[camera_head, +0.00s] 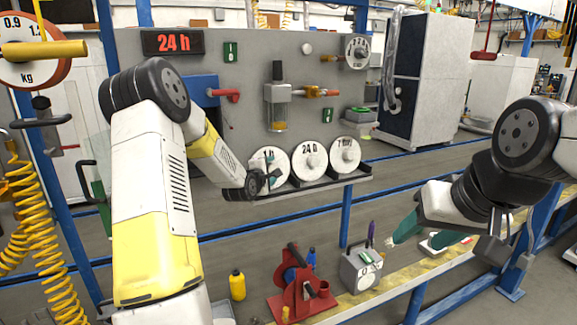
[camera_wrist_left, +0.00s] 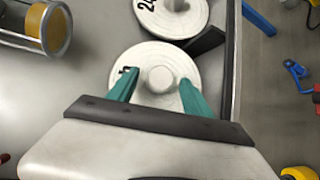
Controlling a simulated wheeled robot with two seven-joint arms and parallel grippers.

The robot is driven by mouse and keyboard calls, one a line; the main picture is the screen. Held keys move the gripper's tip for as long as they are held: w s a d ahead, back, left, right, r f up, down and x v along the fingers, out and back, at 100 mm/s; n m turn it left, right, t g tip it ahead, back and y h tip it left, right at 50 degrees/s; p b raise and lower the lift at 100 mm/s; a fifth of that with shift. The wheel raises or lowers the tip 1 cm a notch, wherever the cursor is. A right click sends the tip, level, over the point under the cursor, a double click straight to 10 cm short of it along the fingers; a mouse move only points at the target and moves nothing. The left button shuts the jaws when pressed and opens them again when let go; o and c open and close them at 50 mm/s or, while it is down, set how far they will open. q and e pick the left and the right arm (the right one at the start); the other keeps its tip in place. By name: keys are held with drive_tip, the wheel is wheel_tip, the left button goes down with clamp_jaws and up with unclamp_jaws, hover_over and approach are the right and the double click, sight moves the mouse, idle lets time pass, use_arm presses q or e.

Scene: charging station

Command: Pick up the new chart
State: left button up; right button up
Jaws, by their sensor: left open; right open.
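Three white disc charts stand in a row on the dark rack (camera_head: 320,187) of the grey panel. The left chart (camera_head: 281,157) is partly covered by my left gripper, so its label is hard to read. The middle chart (camera_head: 310,158) reads 24, and the right chart (camera_head: 345,155) reads 7 day. My left gripper (camera_head: 268,174) is at the left chart. In the left wrist view its teal fingers (camera_wrist_left: 157,92) are open on either side of that chart's central knob (camera_wrist_left: 160,79), with gaps visible. My right gripper (camera_head: 412,242) is open and empty, away at the lower right.
A red 24 h display (camera_head: 173,42) is at the panel's upper left. Another dial-like disc (camera_head: 358,51) is at its upper right. A clear cylinder with yellow contents (camera_head: 278,105) sticks out above the charts. Below are a red stand (camera_head: 300,295) and a grey box (camera_head: 361,270).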

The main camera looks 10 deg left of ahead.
use_arm(q)
drive_tip(key=shift+w, duration=0.2)
drive_tip(key=shift+s, duration=0.1)
clamp_jaws()
drive_tip(key=shift+r, duration=0.15)
